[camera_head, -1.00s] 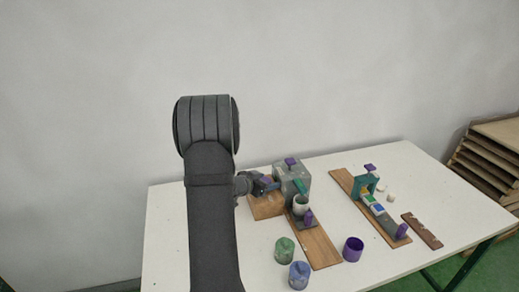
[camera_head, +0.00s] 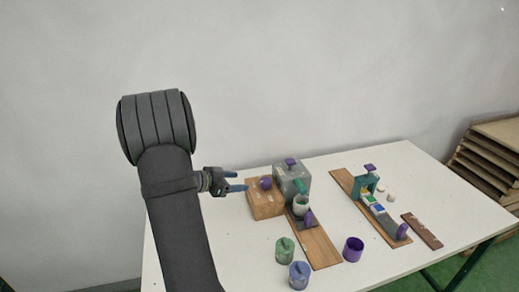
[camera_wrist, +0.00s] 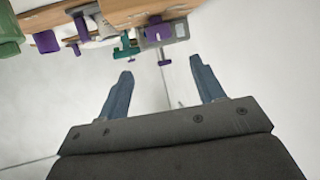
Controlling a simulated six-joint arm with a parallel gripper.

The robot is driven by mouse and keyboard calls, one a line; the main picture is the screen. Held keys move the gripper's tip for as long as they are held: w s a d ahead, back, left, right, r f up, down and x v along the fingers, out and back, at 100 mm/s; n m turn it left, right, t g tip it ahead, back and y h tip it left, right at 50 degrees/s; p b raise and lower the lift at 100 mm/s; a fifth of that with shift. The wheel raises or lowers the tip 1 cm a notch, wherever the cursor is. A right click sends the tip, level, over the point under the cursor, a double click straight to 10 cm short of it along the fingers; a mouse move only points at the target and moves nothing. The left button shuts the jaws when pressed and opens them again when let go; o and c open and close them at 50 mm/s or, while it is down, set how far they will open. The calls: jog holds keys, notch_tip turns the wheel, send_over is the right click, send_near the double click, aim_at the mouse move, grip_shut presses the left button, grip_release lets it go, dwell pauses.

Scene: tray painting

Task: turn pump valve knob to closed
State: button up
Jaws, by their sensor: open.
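A purple knob (camera_head: 266,183) sits at the wooden block (camera_head: 264,207), on the left of the grey pump body (camera_head: 294,182); I cannot tell its turn angle. Another purple knob (camera_head: 290,162) is on top of the grey body. My gripper (camera_head: 244,181) is open and empty, left of the wooden block, its fingers pointing right toward the first knob with a small gap. In the wrist view my open fingers (camera_wrist: 161,66) have nothing between them. A purple part (camera_wrist: 154,28) shows beyond them there, but I cannot tell which one it is.
A pale cup (camera_head: 301,204) stands before the pump on a wooden board (camera_head: 318,247). Green (camera_head: 284,250), blue (camera_head: 299,275) and purple (camera_head: 353,249) pots stand in front. A teal press (camera_head: 364,186) stands to the right. The table's left part is clear.

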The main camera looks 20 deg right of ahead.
jog(key=s+d+r+m+y, duration=0.1)
jog(key=s+d+r+y, duration=0.1)
jog(key=r+y, duration=0.3)
jog(key=s+d+r+m+y, duration=0.1)
jog(key=d+r+m+y, duration=0.1)
jog(key=d+r+y, duration=0.3)
notch_tip(320, 180, up, 4)
jog(key=shift+s+d+f+t+y, duration=0.1)
jog(key=shift+s+d+t+y, duration=0.1)
jog(key=shift+s+t+y, duration=0.15)
dwell(0.4)
jog(key=n, duration=1.2)
send_near(265, 180)
jog(key=x, duration=0.9)
jog(key=shift+s+f, duration=0.1)
